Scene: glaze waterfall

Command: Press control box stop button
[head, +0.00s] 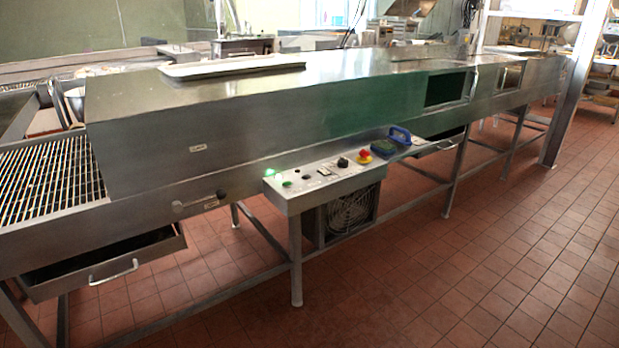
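The control box (295,200) is a grey metal panel mounted on the front side of a long steel machine, in the middle of the head view. A red button on a yellow base (364,156) sits at the right end of its sloped top. A black knob (342,162) is just left of it. A lit green lamp (270,173) and a green button (287,184) are at the left end. Small labels and switches between them are too small to read. Neither of my grippers shows in this view.
A blue-handled tool (399,135) lies on a side shelf right of the box. A fan unit (350,211) sits below the box. A lever (200,200) and a drawer handle (113,272) stick out at left. The tiled floor (470,260) in front is clear.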

